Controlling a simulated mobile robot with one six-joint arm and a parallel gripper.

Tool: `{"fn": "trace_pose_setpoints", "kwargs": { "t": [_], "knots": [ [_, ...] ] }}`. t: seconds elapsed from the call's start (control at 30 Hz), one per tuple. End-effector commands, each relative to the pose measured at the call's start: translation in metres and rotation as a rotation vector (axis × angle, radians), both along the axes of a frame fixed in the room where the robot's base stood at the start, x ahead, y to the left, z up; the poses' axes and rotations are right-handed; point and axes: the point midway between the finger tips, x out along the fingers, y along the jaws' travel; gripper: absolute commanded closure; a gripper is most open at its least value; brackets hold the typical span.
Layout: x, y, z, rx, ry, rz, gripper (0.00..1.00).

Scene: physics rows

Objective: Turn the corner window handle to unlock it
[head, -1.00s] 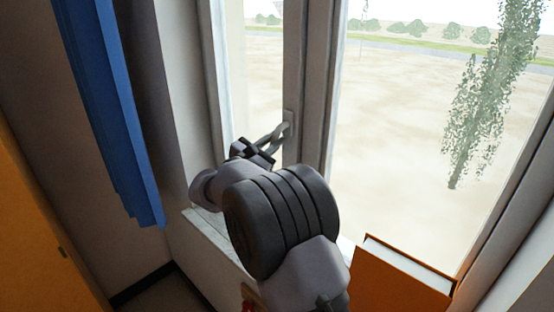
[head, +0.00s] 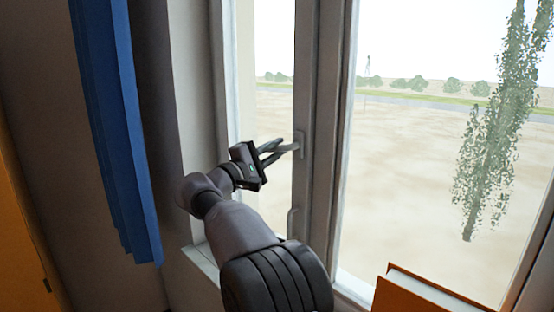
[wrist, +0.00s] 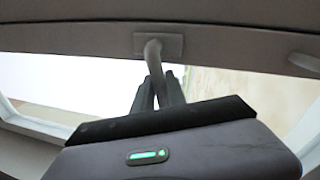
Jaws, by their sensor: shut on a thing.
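The window handle (head: 289,147) is a grey lever on a small plate on the upright frame between the panes. In the head view it points left from its plate, close to level. In the wrist view the handle (wrist: 153,58) comes out of its plate (wrist: 158,45) and bends toward me. My gripper (head: 270,152) reaches it from the left and is shut on its free end. The dark fingers (wrist: 158,88) lie on both sides of the lever and hide its tip.
A second, lower handle (head: 292,222) sits on the same frame; it also shows at the right in the wrist view (wrist: 305,62). A blue curtain (head: 115,130) hangs at left. An orange book-like object (head: 415,294) stands at lower right. The window sill (head: 203,262) runs below my arm.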

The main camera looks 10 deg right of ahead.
Motion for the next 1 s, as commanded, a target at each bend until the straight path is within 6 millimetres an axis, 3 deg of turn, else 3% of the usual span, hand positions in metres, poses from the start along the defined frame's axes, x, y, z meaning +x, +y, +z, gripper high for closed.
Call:
{"fn": "trace_pose_setpoints", "kwargs": {
  "t": [0.4, 1.0],
  "knots": [
    [0.001, 0.001, 0.011, 0.133, -0.184, 0.0, 1.0],
    [0.001, 0.001, 0.014, 0.166, -0.23, 0.0, 1.0]
  ]
}}
